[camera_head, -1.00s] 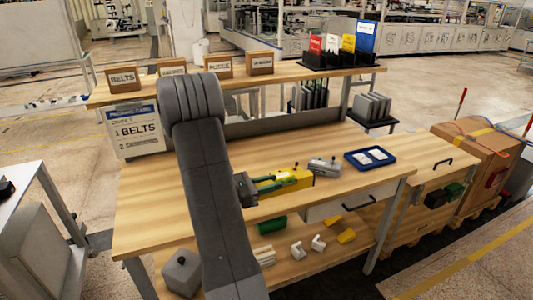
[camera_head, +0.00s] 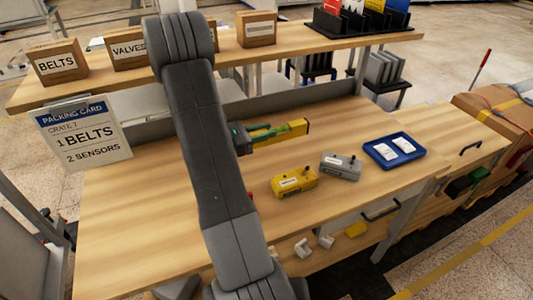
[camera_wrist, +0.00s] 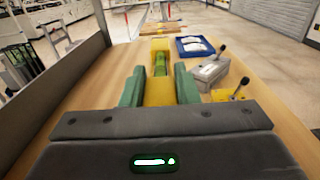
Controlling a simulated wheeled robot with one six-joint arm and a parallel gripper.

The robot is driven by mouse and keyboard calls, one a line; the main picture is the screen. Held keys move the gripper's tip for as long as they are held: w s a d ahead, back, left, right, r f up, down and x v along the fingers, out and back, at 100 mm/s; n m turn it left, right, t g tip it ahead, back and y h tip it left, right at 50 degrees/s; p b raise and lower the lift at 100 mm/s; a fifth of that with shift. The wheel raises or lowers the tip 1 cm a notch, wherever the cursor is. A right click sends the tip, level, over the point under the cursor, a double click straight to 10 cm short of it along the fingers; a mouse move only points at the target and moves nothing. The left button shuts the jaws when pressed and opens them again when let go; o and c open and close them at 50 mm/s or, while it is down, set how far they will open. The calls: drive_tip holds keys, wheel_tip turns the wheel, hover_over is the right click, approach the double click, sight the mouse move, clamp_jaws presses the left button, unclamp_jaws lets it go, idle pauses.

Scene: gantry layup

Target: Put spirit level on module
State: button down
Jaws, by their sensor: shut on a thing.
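The yellow spirit level (camera_head: 283,133) with a green vial is held in my gripper (camera_wrist: 160,88). The green fingers are shut on its sides, and it points away from the wrist in the wrist view (camera_wrist: 159,62). It is over the rear part of the bench; the gap below it is hard to judge. A yellow module (camera_head: 295,182) with a label and small lever stands in front of it, apart from it. A grey module (camera_head: 340,166) stands right of the yellow one. In the wrist view, the yellow module (camera_wrist: 228,94) is partly hidden by my gripper.
A blue tray (camera_head: 373,155) with white cards lies right of the modules on the wooden bench (camera_head: 235,240). A raised shelf (camera_head: 115,75) with labelled boxes runs behind. A packing card (camera_head: 85,132) stands at left.

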wheel_tip(320, 180, down, 9)
drive_tip(key=shift+f, duration=0.1)
drive_tip(key=shift+s, duration=0.1)
idle(0.3)
